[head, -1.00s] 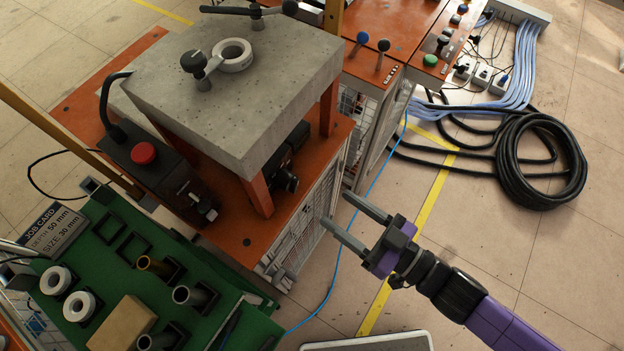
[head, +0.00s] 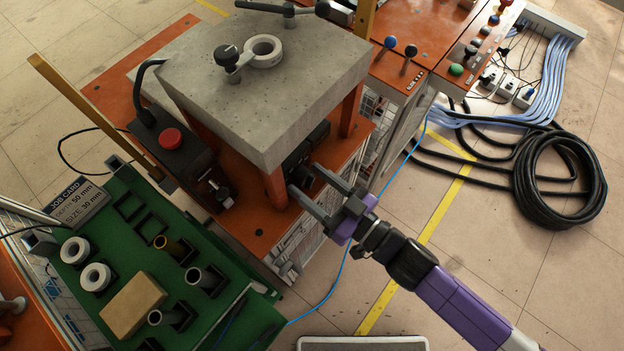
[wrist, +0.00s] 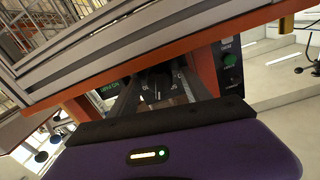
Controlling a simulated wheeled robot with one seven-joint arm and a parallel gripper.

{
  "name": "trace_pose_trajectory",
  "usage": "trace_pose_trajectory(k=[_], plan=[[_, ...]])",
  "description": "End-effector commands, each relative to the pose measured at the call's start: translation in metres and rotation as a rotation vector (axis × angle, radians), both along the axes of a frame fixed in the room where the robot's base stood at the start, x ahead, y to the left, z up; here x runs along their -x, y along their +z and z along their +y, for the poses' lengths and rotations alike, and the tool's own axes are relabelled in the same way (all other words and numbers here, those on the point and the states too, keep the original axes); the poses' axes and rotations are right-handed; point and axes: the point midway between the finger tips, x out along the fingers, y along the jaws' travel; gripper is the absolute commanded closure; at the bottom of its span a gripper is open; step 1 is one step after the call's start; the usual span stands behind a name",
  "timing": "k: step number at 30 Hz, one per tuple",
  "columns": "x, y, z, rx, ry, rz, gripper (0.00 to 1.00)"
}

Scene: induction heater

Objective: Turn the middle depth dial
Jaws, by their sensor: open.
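A black dial (head: 301,176) sticks out of a dark box under the concrete slab. It shows as a dark knob (wrist: 157,80) in the middle of the wrist view, in front of a panel with small white markings. I cannot read its setting. My gripper (head: 305,178) is open, with its two grey fingers reaching under the slab's edge, one to each side of the dial. In the wrist view the fingers (wrist: 157,92) flank the knob. Whether they touch it I cannot tell.
The concrete slab (head: 290,100) overhangs the dial on orange legs (head: 276,188). A box with a red button (head: 170,138) stands left. A green tray (head: 120,235) holds rings, tubes and a job card (head: 78,202) reading depth 50 mm, size 30 mm. Cables lie on the floor at right.

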Motion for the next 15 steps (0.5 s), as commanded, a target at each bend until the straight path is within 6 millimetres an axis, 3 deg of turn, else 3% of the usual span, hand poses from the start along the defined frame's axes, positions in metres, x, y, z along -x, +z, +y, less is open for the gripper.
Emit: trace_pose_trajectory(k=[5,13,15], plan=[[0.0001,-0.0001,-0.0002,0.0,0.0,0.0,0.46],[0.0003,0.0,-0.0002,0.0,0.0,0.0,0.99],[0.0003,0.0,-0.0002,0.0,0.0,0.0,1.0]])
